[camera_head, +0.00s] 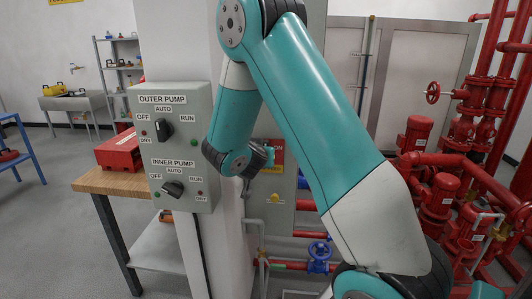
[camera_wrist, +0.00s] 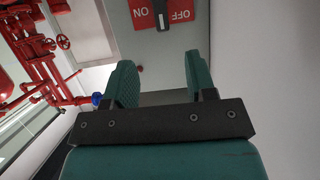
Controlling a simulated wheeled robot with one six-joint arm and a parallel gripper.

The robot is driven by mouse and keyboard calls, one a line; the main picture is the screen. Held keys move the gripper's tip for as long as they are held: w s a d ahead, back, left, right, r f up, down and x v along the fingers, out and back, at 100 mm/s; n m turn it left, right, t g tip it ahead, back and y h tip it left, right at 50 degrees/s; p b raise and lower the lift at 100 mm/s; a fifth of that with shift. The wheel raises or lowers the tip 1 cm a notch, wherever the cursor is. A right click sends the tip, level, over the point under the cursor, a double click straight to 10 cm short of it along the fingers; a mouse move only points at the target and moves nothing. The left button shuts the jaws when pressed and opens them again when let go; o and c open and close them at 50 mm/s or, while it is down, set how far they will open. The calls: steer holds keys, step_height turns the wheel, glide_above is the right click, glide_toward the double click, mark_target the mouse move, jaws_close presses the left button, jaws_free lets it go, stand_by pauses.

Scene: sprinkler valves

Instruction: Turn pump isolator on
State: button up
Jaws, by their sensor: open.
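The pump isolator is a red plate (camera_wrist: 180,14) with upside-down ON and OFF labels at the top of the wrist view. Its dark and pale handle (camera_wrist: 161,16) stands between the two labels, partly cut off by the frame edge. In the head view the isolator's red and yellow plate (camera_head: 277,149) shows on a grey cabinet (camera_head: 277,212), partly hidden by my wrist. My gripper (camera_wrist: 158,66) is open and empty, with its two teal fingers apart and no contact with the handle visible. In the head view my gripper (camera_head: 264,158) is in front of the cabinet, beside the isolator.
A pump control box (camera_head: 173,148) with two knobs is on the pillar at left. Red pipes and pumps (camera_head: 436,195) fill the right. A blue valve (camera_head: 319,257) is low beside the cabinet.

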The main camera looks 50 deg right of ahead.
steer(key=p+x, duration=0.4)
steer(key=x, duration=1.3)
